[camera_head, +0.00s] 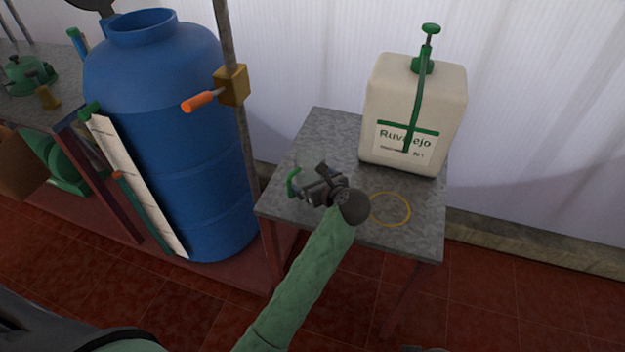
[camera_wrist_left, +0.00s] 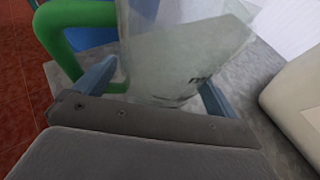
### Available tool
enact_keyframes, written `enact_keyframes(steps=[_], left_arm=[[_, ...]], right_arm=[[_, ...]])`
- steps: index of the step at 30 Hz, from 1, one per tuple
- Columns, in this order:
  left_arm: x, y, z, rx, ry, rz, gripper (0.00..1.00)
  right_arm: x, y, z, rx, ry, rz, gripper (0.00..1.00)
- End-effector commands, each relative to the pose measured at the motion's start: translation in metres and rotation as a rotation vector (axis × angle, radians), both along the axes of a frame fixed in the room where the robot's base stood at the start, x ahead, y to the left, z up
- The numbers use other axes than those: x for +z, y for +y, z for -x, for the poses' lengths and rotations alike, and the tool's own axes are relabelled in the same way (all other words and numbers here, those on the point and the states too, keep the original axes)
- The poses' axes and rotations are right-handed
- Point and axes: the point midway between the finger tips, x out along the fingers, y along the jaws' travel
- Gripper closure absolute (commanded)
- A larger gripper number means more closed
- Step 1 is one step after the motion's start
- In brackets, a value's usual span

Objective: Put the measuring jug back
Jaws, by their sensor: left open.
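The measuring jug is clear with a green handle. In the head view its handle (camera_head: 293,183) shows at the left of the small grey table, beside my left gripper (camera_head: 320,182), which hides most of the jug. In the left wrist view the clear jug (camera_wrist_left: 185,45) is close up, with dark marks on its wall and its green handle at left. The open fingers of my left gripper (camera_wrist_left: 154,88) are on either side of the jug's lower part. Whether they touch it I cannot tell. A yellow ring (camera_head: 390,209) is marked on the table, right of the gripper, and is empty.
A white canister (camera_head: 415,115) with a green pump stands at the table's (camera_head: 318,135) back right. The table's front right is clear.

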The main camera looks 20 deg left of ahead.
Motion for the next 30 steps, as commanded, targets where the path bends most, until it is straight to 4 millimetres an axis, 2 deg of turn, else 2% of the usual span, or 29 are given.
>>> enact_keyframes(steps=[5,13,21,30], left_arm=[[0.004,-0.001,0.001,-0.001,0.0,0.0,0.04],[0.017,-0.027,0.024,-0.001,0.001,0.003,0.04],[0.029,-0.048,0.043,-0.001,0.0,0.002,0.04],[0.031,-0.052,0.047,-0.001,0.0,0.0,0.04]], right_arm=[[0.003,-0.002,0.001,-0.001,0.008,0.006,0.64],[0.01,-0.011,0.003,-0.012,0.025,0.023,0.64],[0.016,-0.012,0.004,-0.016,0.034,0.026,0.64],[0.017,-0.013,0.004,-0.016,0.035,0.028,0.64]])
